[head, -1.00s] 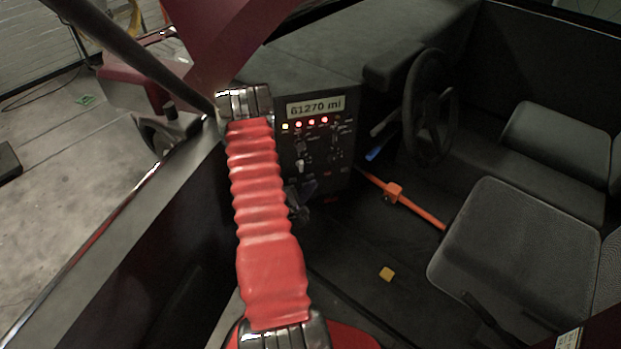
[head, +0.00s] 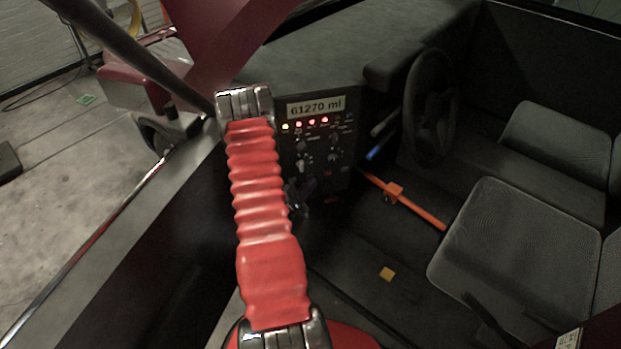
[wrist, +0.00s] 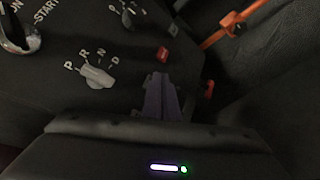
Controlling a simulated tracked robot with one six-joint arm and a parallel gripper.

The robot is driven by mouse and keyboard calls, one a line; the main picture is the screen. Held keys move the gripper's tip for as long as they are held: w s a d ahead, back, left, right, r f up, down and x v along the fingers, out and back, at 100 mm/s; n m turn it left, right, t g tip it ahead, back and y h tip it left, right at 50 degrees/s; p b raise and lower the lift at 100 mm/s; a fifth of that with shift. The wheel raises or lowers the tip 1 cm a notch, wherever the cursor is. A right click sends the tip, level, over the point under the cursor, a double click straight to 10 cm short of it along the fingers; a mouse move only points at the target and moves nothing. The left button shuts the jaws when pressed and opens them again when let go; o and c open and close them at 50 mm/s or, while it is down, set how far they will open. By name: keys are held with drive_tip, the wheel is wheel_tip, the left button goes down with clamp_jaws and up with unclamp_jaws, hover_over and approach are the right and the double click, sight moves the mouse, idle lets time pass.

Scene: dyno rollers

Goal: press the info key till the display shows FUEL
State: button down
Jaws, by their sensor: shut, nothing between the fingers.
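The display (head: 316,106) sits at the top of the dark dash panel and reads "61270 mi". My gripper (wrist: 161,82) is shut and empty in the wrist view, its fingertips over the lower part of the panel. A small red key (wrist: 163,54) lies just beyond the tips, apart from them in the picture. Its label is not readable, and I cannot tell which key is the info key. In the head view my gripper (head: 298,190) is a dark shape in front of the lower panel, partly behind my red arm.
A grey P-R-N-D selector knob (wrist: 97,75) is left of the fingers, with a START switch (wrist: 20,40) further left. Lit lamps (head: 312,123) run below the display.

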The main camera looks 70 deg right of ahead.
drive_tip(key=shift+w+d, duration=0.2)
drive_tip(key=shift+d, duration=0.1)
idle(0.6)
drive_tip(key=shift+s+a, duration=0.1)
drive_tip(key=shift+a, duration=0.05)
drive_tip(key=shift+s+a, duration=0.35)
drive_tip(key=shift+a, duration=0.2)
idle(0.4)
drive_tip(key=shift+s+a, duration=0.45)
drive_tip(key=shift+a, duration=0.25)
drive_tip(key=shift+s+a, duration=0.4)
drive_tip(key=shift+a, duration=0.3)
drive_tip(key=shift+s+a, duration=0.45)
drive_tip(key=shift+a, duration=0.25)
drive_tip(key=shift+s, duration=0.2)
